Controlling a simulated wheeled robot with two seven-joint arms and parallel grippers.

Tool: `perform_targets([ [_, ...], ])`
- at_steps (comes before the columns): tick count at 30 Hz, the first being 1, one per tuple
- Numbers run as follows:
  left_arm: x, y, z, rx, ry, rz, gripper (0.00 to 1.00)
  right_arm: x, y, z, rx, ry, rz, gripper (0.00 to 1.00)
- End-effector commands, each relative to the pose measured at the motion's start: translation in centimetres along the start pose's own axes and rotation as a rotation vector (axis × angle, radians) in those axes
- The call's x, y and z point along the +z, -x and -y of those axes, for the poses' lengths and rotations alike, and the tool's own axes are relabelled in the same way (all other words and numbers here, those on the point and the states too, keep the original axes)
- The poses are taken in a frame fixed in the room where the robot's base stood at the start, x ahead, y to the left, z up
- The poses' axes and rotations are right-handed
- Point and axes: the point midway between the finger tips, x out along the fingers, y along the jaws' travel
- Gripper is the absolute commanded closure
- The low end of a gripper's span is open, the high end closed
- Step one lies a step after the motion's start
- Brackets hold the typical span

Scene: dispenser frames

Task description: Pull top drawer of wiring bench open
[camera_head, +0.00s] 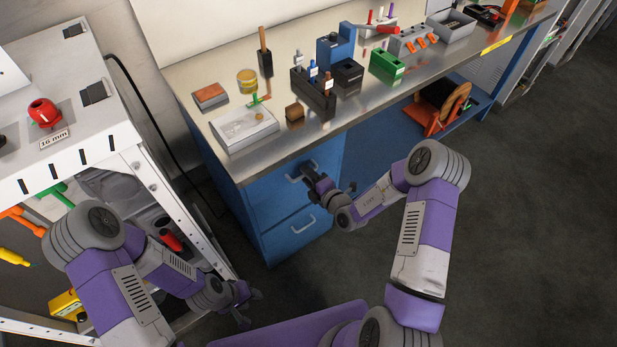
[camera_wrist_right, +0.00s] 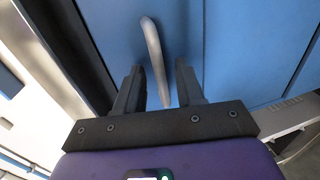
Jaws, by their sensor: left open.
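The wiring bench (camera_head: 355,118) has a blue cabinet with two drawers under its left end. The top drawer (camera_head: 268,197) looks flush with the cabinet; its light grey handle (camera_head: 292,179) is partly hidden by my right gripper (camera_head: 311,174). In the right wrist view, the handle (camera_wrist_right: 155,60) stands between the two black fingers of my right gripper (camera_wrist_right: 160,85). The fingers are apart, with gaps on both sides of the handle. The lower drawer (camera_head: 282,240) is also shut. My left gripper (camera_head: 247,302) is open and empty, low beside the white shelf unit.
The bench top holds a grey tray (camera_head: 244,128), a black block with bottles (camera_head: 313,95), a green box (camera_head: 386,65) and other parts. A white shelf unit (camera_head: 75,165) stands at the left, close to my left arm. The floor (camera_head: 530,220) in front and right is clear.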

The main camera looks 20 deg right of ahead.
Motion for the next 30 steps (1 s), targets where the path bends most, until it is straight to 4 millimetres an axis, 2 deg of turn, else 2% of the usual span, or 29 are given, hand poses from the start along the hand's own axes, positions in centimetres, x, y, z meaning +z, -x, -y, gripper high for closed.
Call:
perform_targets([
  [3, 0.0, 0.0, 0.0, 0.000, 0.000, 0.000, 0.57, 0.0, 0.0, 0.0, 0.000, 0.000, -0.001, 0.62],
  [4, 0.0, 0.0, 0.0, 0.000, 0.000, 0.000, 0.57, 0.0, 0.0, 0.0, 0.000, 0.000, -0.001, 0.65],
  [11, 0.0, 0.0, 0.0, 0.000, 0.000, 0.000, 0.57, 0.0, 0.0, 0.0, 0.000, 0.000, -0.001, 1.00],
  [23, 0.0, 0.1, 0.0, 0.000, 0.000, 0.000, 0.57, -0.1, 0.2, 0.0, -0.001, 0.000, -0.002, 1.00],
  [30, 0.1, 1.0, -0.4, 0.000, 0.000, 0.000, 0.57, -0.3, 2.1, 0.3, -0.005, -0.002, -0.007, 1.00],
])
